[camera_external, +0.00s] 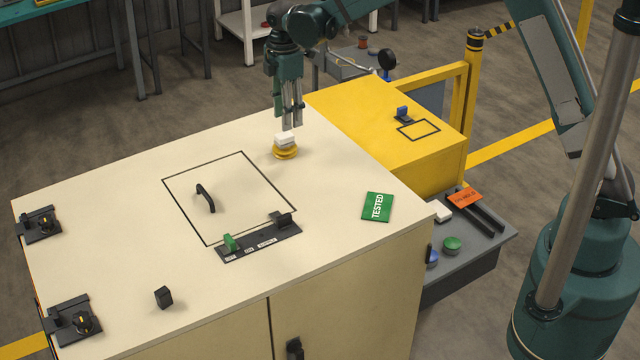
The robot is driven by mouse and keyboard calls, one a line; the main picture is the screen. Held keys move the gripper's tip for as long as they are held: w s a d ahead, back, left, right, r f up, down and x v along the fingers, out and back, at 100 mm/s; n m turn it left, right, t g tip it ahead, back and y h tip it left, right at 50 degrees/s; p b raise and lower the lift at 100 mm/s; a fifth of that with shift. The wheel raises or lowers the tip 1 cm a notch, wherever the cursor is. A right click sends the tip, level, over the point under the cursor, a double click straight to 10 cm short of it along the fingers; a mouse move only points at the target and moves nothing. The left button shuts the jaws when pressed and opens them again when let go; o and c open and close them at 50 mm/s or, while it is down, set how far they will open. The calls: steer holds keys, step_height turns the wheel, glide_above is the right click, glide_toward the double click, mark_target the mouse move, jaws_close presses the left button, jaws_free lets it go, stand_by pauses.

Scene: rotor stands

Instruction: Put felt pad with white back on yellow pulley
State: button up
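A yellow pulley (285,153) sits on the cream cabinet top near its far edge. A small white block, seemingly the felt pad with white back (285,138), rests on top of the pulley. My gripper (290,127) points down just above the white pad, with its fingertips close to the pad's upper face. Its fingers hang near each other, and I cannot tell how far apart they are or whether they touch the pad. The pad's underside is hidden.
The cream cabinet (120,220) has a framed panel with a black handle (205,198). A green "TESTED" card (377,207) lies at right. A yellow box (380,115) stands behind. A grey cart (465,265) holds another white block (441,212) and coloured round pieces.

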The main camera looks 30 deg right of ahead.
mark_target(288, 134)
step_height(288, 134, up, 6)
stand_by(0.4)
steer(key=shift+r, duration=0.1)
stand_by(0.5)
steer(key=shift+d+r, duration=0.1)
steer(key=s+d+r+m+t, duration=0.2)
steer(key=s+d+r+m, duration=0.2)
steer(key=s+d+r, duration=0.5)
steer(key=s+d+r+m+t, duration=0.1)
steer(key=s+d+r+m, duration=0.6)
steer(key=d, duration=0.5)
steer(key=s+d+f+m+t, duration=0.2)
steer(key=s+d, duration=0.4)
steer(key=s, duration=0.6)
steer(key=s+d+f+m+t, duration=0.2)
steer(key=s+d+m, duration=0.3)
steer(key=s, duration=0.7)
steer(key=shift+d+f, duration=0.15)
steer(key=shift+d, duration=0.95)
